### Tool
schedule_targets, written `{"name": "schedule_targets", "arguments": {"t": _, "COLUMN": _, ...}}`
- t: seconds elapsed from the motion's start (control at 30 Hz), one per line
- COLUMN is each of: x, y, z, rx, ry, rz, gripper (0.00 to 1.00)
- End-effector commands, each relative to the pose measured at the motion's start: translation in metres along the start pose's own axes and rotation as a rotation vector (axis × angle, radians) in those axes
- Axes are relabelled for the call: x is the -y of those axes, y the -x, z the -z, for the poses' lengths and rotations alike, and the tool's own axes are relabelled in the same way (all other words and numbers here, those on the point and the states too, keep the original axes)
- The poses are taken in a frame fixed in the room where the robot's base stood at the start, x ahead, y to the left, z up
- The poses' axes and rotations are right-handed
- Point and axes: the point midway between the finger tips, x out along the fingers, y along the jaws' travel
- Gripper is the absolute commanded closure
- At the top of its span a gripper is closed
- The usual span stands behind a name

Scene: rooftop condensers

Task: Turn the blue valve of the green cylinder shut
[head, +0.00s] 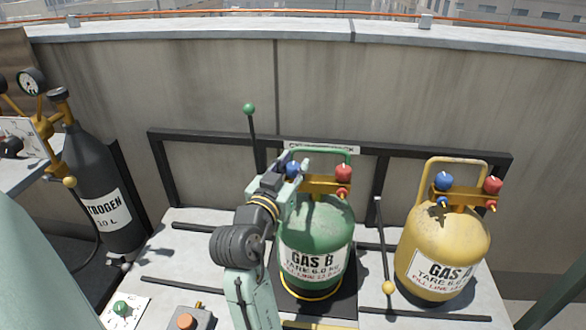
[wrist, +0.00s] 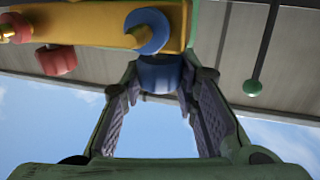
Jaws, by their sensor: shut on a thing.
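The green cylinder (head: 315,225) labelled GAS B stands upright on a dark base. Its brass valve block (head: 320,186) carries the blue valve (head: 292,168) on the left and a red valve (head: 343,172) on the right. My gripper (head: 290,174) reaches up to the blue valve from the left front and partly covers it. In the wrist view the blue valve (wrist: 159,74) sits between the two fingertips, with a finger on each side, and the gripper is shut on it. How far the valve is turned cannot be told.
A yellow cylinder (head: 443,255) labelled GAS A, with its own blue and red valves, stands to the right. A dark nitrogen cylinder (head: 100,190) stands at left. A green-knobbed lever (head: 249,109) rises behind my gripper. A yellow-knobbed rod (head: 388,288) stands between the two gas cylinders.

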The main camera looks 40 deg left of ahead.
Motion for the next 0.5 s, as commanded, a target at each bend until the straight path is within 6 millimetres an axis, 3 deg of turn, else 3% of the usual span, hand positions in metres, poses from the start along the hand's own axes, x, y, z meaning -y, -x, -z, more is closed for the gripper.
{"name": "schedule_targets", "arguments": {"t": 0.17, "x": -0.0002, "y": -0.0001, "z": -0.0005, "rx": 0.002, "ry": 0.002, "rz": 0.000, "gripper": 1.00}}
{"name": "schedule_targets", "arguments": {"t": 0.2, "x": -0.0002, "y": -0.0001, "z": -0.0005, "rx": 0.002, "ry": 0.002, "rz": 0.000, "gripper": 0.71}}
{"name": "schedule_targets", "arguments": {"t": 0.5, "x": -0.0002, "y": 0.0000, "z": -0.0002, "rx": 0.001, "ry": 0.001, "rz": 0.001, "gripper": 0.51}}
